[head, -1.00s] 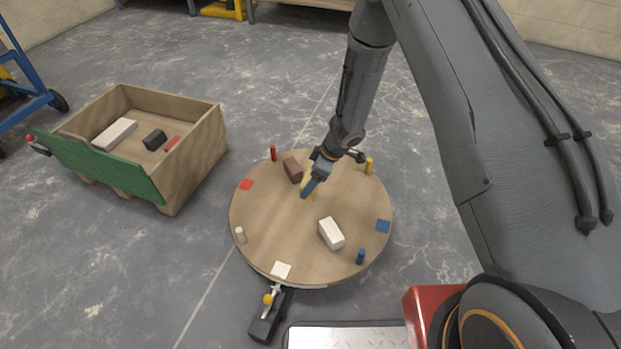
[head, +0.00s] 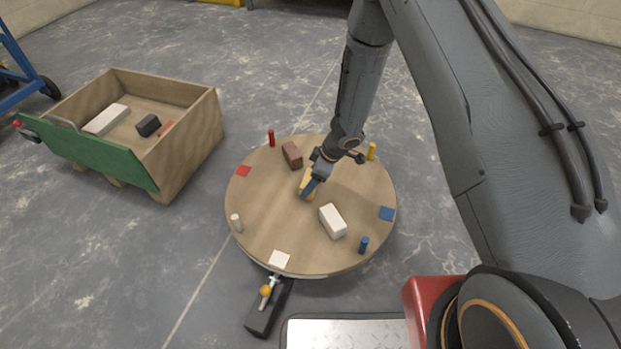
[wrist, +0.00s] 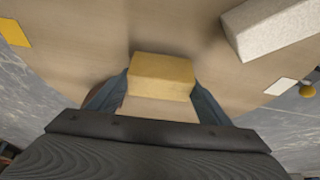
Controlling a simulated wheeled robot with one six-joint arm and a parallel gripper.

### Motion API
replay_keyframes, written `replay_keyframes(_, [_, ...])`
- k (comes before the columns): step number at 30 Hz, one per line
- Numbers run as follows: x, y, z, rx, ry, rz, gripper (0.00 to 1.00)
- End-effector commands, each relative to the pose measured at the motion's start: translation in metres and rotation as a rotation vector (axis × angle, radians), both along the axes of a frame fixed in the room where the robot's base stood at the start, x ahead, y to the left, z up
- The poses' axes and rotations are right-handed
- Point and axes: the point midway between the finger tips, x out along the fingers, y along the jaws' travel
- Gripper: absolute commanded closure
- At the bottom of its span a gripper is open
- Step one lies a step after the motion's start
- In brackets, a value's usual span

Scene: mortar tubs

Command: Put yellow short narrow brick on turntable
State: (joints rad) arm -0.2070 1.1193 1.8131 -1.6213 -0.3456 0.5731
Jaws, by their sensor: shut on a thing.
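The round wooden turntable (head: 265,215) stands on the floor in the middle of the head view. My gripper (head: 308,188) is over its middle, pointing down, shut on the yellow brick (head: 306,180). In the wrist view the yellow brick (wrist: 162,75) sits between the two fingers (wrist: 160,95). It is at or just above the turntable's top; I cannot tell if it touches. The fingers hide part of it in the head view.
A white brick (head: 332,221) and a brown brick (head: 292,155) lie on the turntable near my gripper. Red, yellow, blue and white pegs stand around its rim. A wooden cart (head: 190,150) at left holds white, black and red bricks.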

Motion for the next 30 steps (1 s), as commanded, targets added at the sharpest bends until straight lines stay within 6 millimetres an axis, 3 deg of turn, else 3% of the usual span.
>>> replay_keyframes(25, [0.0, 0.0, -0.01, 0.001, -0.001, 0.001, 0.63])
replay_keyframes(26, [0.0, 0.0, -0.01, 0.001, -0.001, 0.001, 0.27])
replay_keyframes(30, [0.0, 0.0, -0.009, 0.001, -0.001, 0.001, 0.06])
